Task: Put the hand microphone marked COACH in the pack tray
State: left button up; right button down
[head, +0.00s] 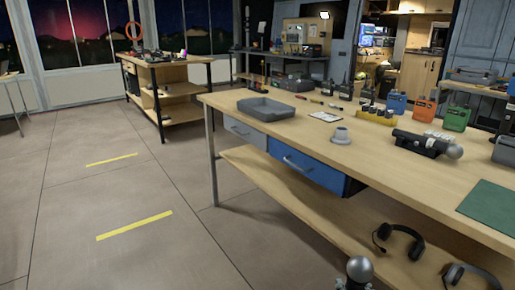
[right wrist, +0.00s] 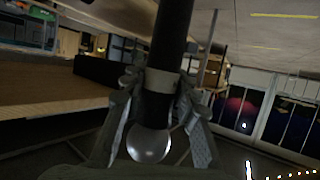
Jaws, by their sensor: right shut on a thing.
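A hand microphone with a silver ball head shows at the bottom edge of the head view (head: 360,268), in front of the bench. In the right wrist view its ball head (right wrist: 150,144) and black handle (right wrist: 172,35) lie between the fingers of my right gripper (right wrist: 160,110), which is shut on it. A pale band circles the handle. No marking on it is readable. A grey open tray (head: 266,113), likely the pack tray, stands empty on the far left end of the bench. Another dark microphone-like item with a grey ball end (head: 425,143) lies on the bench. My left gripper is out of view.
The floor to the left is open.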

aim_at(266, 112)
jog(key=i+j, duration=0.2)
jog(key=j, duration=0.15)
jog(key=i+j, duration=0.45)
jog(key=j, duration=0.3)
jog(key=i+j, duration=0.25)
jog(key=i+j+z, duration=0.1)
jog(key=j, duration=0.35)
jog(key=i, duration=0.1)
